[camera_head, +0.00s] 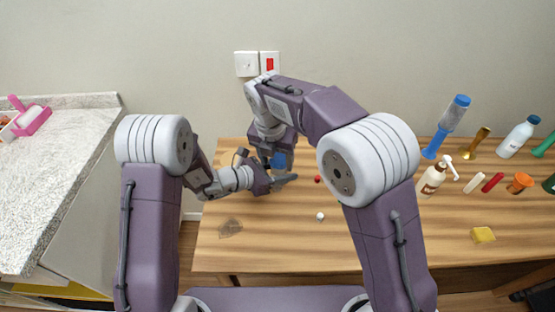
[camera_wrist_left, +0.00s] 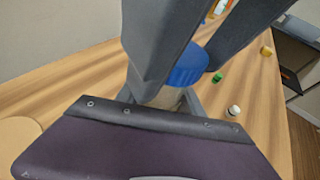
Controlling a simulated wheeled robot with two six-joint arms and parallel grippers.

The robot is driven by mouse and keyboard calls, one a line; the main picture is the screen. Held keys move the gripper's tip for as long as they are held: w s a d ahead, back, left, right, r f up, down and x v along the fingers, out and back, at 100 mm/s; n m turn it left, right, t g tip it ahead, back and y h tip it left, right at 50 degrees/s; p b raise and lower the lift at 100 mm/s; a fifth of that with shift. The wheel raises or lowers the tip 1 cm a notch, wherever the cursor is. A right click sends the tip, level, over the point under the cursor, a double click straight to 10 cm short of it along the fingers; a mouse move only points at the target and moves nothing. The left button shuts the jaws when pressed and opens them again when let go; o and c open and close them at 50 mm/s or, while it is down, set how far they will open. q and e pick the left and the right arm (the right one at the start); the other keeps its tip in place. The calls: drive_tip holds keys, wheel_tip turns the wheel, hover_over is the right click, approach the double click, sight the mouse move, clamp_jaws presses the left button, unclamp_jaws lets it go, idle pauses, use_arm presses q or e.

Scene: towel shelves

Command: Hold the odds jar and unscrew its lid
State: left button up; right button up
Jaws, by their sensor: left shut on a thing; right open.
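The odds jar has a blue lid (camera_head: 279,160), which also shows in the left wrist view (camera_wrist_left: 187,66) above a pale, mostly hidden jar body (camera_wrist_left: 166,97). My left gripper (camera_head: 279,183) comes in low from the left and is shut on the jar body, near the table. My right gripper (camera_head: 274,154) points down from above and is open. In the left wrist view its large grey fingers stand on either side of the lid; whether they touch it I cannot tell. The jar's lower part is hidden.
The wooden table (camera_head: 260,255) has small loose caps near the jar: a red one (camera_head: 317,179) and a white one (camera_head: 320,216). Several bottles, including a white one with a blue cap (camera_head: 519,136), and a yellow block (camera_head: 483,235) stand or lie at the right. The front middle is clear.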

drive_tip(key=shift+a, duration=0.2)
drive_tip(key=m, duration=0.3)
drive_tip(key=shift+w+a+r, duration=0.1)
drive_tip(key=shift+w+m+g+h, duration=0.1)
drive_tip(key=shift+m+g+h, duration=0.3)
drive_tip(key=shift+m, duration=1.4)
drive_tip(key=shift+w+m+g, duration=0.1)
drive_tip(key=shift+m+g, duration=0.2)
drive_tip(key=shift+m, duration=0.9)
